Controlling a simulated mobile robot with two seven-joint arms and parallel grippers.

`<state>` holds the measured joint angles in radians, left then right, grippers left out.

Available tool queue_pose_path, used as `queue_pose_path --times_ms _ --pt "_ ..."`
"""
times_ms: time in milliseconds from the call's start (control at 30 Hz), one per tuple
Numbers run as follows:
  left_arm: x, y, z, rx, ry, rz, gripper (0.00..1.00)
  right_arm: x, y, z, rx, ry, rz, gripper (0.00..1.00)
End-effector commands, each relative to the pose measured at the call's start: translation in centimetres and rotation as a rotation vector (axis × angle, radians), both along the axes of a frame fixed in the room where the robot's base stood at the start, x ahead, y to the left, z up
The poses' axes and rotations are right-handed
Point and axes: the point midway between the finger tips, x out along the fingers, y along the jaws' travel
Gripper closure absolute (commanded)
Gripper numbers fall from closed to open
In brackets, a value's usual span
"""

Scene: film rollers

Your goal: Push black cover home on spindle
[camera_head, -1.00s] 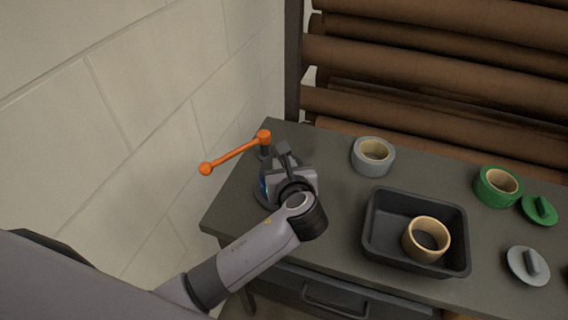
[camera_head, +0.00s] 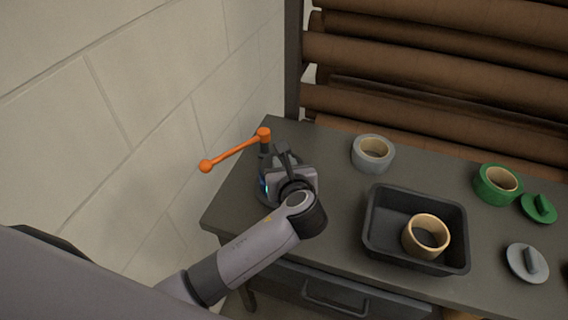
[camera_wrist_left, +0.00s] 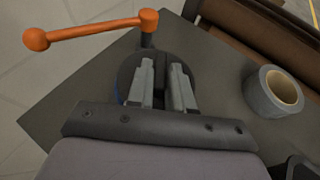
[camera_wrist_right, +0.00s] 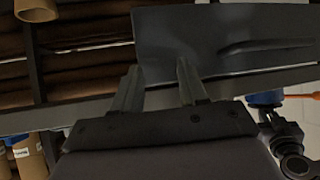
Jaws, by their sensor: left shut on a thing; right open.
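The black cover (camera_wrist_left: 128,72) shows in the left wrist view as a dark disc behind my left fingers, at the spindle stand with the orange crank (camera_head: 236,150). My left gripper (camera_wrist_left: 164,68) is shut on its raised grip, between the two fingers. In the head view my left gripper (camera_head: 281,153) is over the stand at the table's left end, and its wrist hides most of cover and spindle. I cannot tell how far the cover sits on the spindle. My right gripper (camera_wrist_right: 158,72) is open and empty, facing a dark panel with a handle.
On the table, a black tray (camera_head: 374,205) holds a tan roll (camera_head: 426,237). A grey roll (camera_head: 373,154) stands behind it. A green roll (camera_head: 498,185), green cover (camera_head: 539,208) and grey cover (camera_head: 528,263) lie right. Brown rollers rack behind; wall at left.

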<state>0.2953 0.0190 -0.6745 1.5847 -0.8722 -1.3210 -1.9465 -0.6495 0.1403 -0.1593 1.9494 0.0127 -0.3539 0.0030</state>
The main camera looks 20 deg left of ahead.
Motion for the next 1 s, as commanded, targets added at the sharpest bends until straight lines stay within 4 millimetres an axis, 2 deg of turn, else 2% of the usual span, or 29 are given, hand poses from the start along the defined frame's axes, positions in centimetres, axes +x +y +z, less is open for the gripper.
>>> queue_pose_path --times_ms 1000 --pt "0.02 0.01 -0.56 0.0 0.0 0.0 1.0 0.0 0.0 -0.18 0.0 0.0 0.0 0.57"
